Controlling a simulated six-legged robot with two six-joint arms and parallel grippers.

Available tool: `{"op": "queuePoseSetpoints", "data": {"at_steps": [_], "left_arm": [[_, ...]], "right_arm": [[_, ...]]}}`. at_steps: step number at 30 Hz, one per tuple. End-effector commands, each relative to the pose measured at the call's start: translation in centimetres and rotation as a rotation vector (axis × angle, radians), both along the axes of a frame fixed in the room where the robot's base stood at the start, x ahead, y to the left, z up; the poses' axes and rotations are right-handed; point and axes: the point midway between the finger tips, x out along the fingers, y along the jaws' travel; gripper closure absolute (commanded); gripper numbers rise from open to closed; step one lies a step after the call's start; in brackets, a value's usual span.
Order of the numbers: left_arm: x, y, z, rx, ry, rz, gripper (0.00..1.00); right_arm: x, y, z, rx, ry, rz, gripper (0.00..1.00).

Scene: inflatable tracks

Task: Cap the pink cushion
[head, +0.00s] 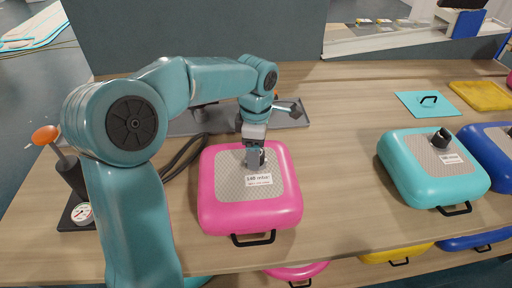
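The pink cushion (220,205) lies on the wooden table in the middle of the head view, with a grey textured patch (230,187) and a white pressure label (258,180) on top. My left gripper (256,164) points down over the middle of this patch, at or just above it. Its fingers and my wrist hide the spot where a valve would sit, so I cannot see a valve or a cap there. The fingers are too small and dark to tell open from shut. My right gripper is not in view.
A teal cushion (415,178) with a black valve (441,138) and a blue cushion (482,150) lie at right. A pump with an orange knob (45,135) and gauge (82,213) stands at left. A grey tray (295,116) lies behind. Table between pink and teal cushions is clear.

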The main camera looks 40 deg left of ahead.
Motion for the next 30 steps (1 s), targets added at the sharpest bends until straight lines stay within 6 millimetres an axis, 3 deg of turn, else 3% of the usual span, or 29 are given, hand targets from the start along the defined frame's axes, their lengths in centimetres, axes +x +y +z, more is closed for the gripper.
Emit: {"op": "queuePoseSetpoints", "data": {"at_steps": [7, 21, 24, 30], "left_arm": [[0.1, 0.0, 1.4, 0.001, -0.003, -0.001, 0.23], [0.1, 0.0, 13.2, 0.001, -0.004, 0.000, 0.23], [0.1, 0.0, 14.9, 0.000, -0.002, -0.001, 0.23], [0.0, 0.0, 16.3, 0.000, 0.000, 0.000, 0.23]], "right_arm": [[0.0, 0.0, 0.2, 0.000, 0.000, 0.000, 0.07], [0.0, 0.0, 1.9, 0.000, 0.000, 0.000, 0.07], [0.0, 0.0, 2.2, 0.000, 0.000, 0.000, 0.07], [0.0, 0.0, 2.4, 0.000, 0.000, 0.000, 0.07]]}}
